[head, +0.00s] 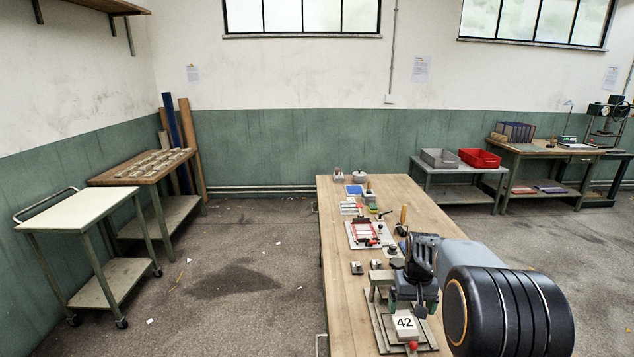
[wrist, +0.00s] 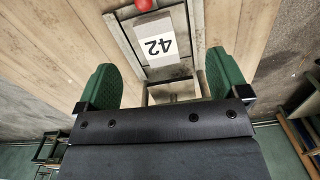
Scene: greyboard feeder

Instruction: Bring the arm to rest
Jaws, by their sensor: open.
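My gripper (wrist: 160,82) shows in the wrist view with its two green fingers wide apart and nothing between them. Beyond them is the feeder fixture (wrist: 196,30) on the wooden bench, with a pale block marked 42 (wrist: 154,44) on it and a red knob (wrist: 144,4) at its end. In the head view my arm reaches over the near part of the bench, and my gripper (head: 414,306) hangs over the fixture. The block marked 42 (head: 405,324) shows just in front of it. My arm hides part of the fixture.
The long wooden bench (head: 342,262) holds a red-framed fixture (head: 364,231) and several small items farther back. A white-topped cart (head: 75,224) and a side table (head: 112,177) stand at left. A table with grey and red bins (head: 479,158) stands at the back. The left floor is mostly clear.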

